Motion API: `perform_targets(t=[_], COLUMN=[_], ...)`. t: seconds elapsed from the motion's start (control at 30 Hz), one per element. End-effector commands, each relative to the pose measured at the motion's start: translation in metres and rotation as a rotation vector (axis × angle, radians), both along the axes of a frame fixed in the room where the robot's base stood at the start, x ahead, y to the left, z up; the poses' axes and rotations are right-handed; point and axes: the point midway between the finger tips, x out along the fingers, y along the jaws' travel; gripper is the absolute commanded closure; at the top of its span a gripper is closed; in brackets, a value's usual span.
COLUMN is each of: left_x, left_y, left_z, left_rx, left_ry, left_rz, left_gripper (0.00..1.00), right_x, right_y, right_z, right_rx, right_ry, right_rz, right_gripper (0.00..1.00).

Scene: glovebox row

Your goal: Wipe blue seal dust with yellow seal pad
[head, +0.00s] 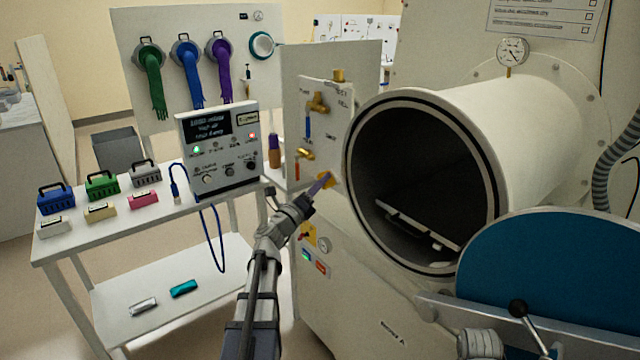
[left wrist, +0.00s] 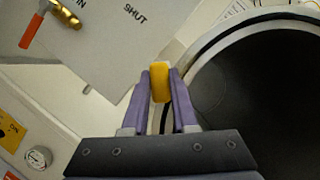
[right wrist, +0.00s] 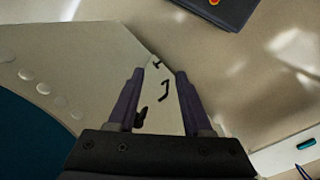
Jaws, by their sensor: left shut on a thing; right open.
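My left gripper (head: 319,185) is shut on the yellow seal pad (left wrist: 160,82), which sits between its purple fingertips. In the head view it is just left of the round chamber opening, in front of the valve panel. In the left wrist view the pad shows close to the pale chamber rim (left wrist: 207,52), and I cannot tell if they touch. The chamber (head: 400,103) stands open with a dark inside and a dark ring on its front rim. I cannot make out blue dust on the rim. My right gripper (right wrist: 159,72) is open with nothing between its fingers.
The round blue-faced door (head: 570,265) is swung open at lower right. The valve panel (head: 335,115) is beside the chamber. A cart (head: 75,240) at left holds a control box (head: 220,150), small caddies and several blocks. A tray (head: 415,220) lies inside the chamber.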

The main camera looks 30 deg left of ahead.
Motion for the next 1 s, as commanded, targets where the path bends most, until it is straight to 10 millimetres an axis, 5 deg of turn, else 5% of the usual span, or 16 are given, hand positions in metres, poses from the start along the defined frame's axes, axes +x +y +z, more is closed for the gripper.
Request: perform_targets(t=[1.0], left_x=[0.017], left_y=[-0.007], left_z=[0.0], left_rx=[0.0], left_ry=[0.0], left_rz=[0.0], left_gripper=[1.0], right_x=[0.0], right_y=[0.0], right_z=[0.0], right_rx=[0.0], right_ry=[0.0], right_rz=[0.0], right_gripper=[0.5])
